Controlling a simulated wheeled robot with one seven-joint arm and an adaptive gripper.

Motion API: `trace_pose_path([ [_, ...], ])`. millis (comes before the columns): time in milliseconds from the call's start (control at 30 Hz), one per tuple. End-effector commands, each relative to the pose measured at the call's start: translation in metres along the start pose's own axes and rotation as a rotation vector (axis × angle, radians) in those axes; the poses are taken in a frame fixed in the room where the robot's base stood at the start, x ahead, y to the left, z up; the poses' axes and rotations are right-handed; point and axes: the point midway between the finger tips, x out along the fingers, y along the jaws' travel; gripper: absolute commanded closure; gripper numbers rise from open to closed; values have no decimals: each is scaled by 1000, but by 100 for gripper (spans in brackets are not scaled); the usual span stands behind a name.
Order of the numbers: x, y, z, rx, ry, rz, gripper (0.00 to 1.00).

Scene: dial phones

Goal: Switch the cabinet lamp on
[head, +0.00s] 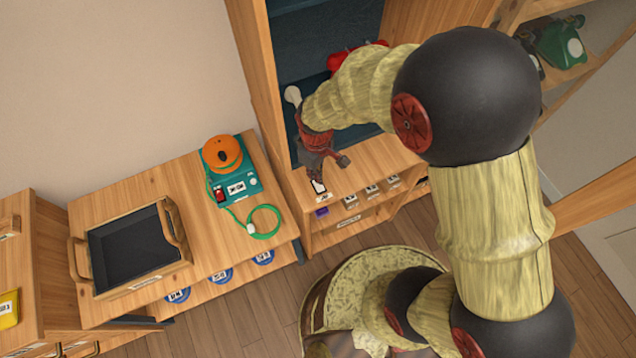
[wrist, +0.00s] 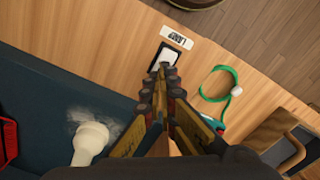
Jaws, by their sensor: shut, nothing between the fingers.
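The cabinet (head: 258,75) has a dark blue interior and a wooden front ledge. A white lamp (head: 293,95) stands inside it, and it also shows in the wrist view (wrist: 90,142), with a pale patch on the blue surface beside it. On the ledge, a white switch in a dark frame (wrist: 166,56) sits beside a label reading LAMP (wrist: 177,37). My gripper (wrist: 166,76) is shut and empty, with its tips at the switch and covering part of it. I cannot tell whether they touch. In the head view my gripper (head: 317,176) points down at the ledge.
A red object (head: 340,60) is inside the cabinet, partly behind my arm. At left, a table holds a teal and orange phone (head: 235,187) with a green cord (head: 265,233) and a dark tray (head: 180,228).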

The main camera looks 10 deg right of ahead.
Motion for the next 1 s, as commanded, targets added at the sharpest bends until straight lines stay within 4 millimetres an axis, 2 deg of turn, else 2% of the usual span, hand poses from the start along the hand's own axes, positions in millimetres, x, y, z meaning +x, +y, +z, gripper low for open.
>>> trace_pose_path([
  [1000, 14, 0, 0, 0, 0, 0, 100],
])
